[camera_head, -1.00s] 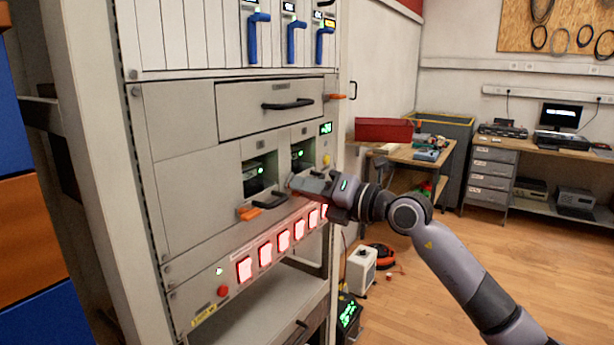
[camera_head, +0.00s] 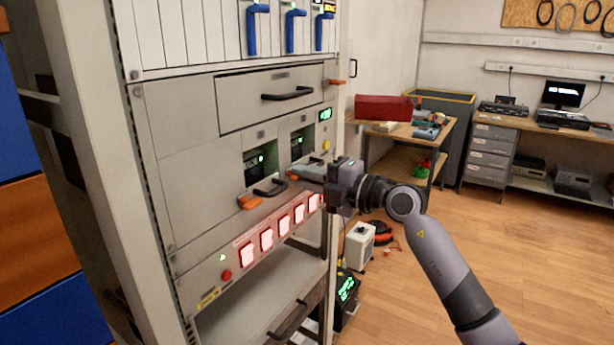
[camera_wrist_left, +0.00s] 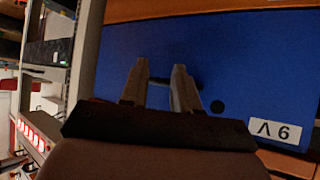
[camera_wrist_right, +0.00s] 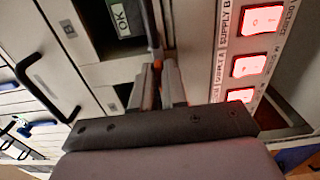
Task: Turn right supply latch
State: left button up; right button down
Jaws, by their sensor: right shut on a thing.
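The right supply latch, an orange lever (camera_head: 293,176), sits at the lower edge of the right supply bay in the rack, in the head view. My right gripper (camera_head: 300,175) reaches in from the right and is shut on this latch. In the right wrist view a little orange (camera_wrist_right: 158,88) shows between its close-set fingers; the rest of the latch is hidden. My left gripper (camera_wrist_left: 160,75) shows only in the left wrist view, fingers apart and empty, before a blue panel (camera_wrist_left: 225,60).
A second orange latch (camera_head: 250,203) and a black handle (camera_head: 270,188) lie left of the right gripper. Lit red-white switches (camera_head: 283,226) run just below. A drawer handle (camera_head: 287,92) juts out above. Open floor (camera_head: 540,260) lies to the right.

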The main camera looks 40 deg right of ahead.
dwell(0.3)
jog(key=c, duration=1.2)
grip_release()
jog(key=b+v, duration=0.1)
jog(key=v, duration=0.6)
jog(key=shift+b, duration=0.35)
jog(key=shift+s, duration=0.1)
